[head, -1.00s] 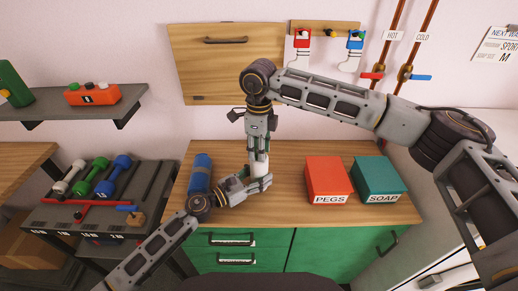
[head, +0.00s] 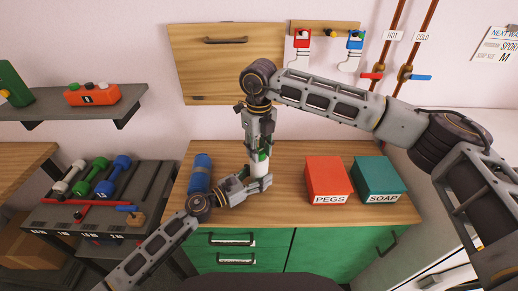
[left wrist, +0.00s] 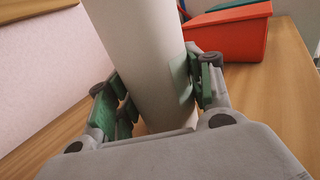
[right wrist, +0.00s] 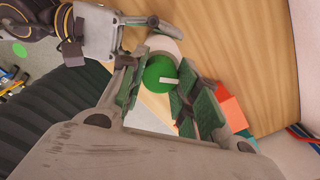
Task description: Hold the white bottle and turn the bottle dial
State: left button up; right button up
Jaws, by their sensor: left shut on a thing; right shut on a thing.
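The white bottle (head: 259,169) stands upright on the wooden counter and fills the middle of the left wrist view (left wrist: 140,45). My left gripper (head: 259,184) is shut around the lower part of its body, with a green-padded finger on each side (left wrist: 156,92). The green round dial (right wrist: 158,76) with a pale bar tops the bottle. My right gripper (head: 261,150) points down from above and is shut on the dial, its pads on either side (right wrist: 160,92). The pads partly hide the dial in the head view.
A blue bottle (head: 199,174) stands just left, near my left forearm. A red PEGS box (head: 326,178) and a teal SOAP box (head: 378,177) sit to the right. The counter between bottle and red box is clear.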

dwell(0.4)
jog(key=o, duration=1.1)
jog(key=shift+c, duration=0.2)
jog(key=shift+r, duration=0.15)
notch_tip(320, 180, up, 12)
pick_arm(q)
jog(key=o, duration=1.4)
jog(key=shift+s+a, duration=0.15)
jog(key=shift+a, duration=0.05)
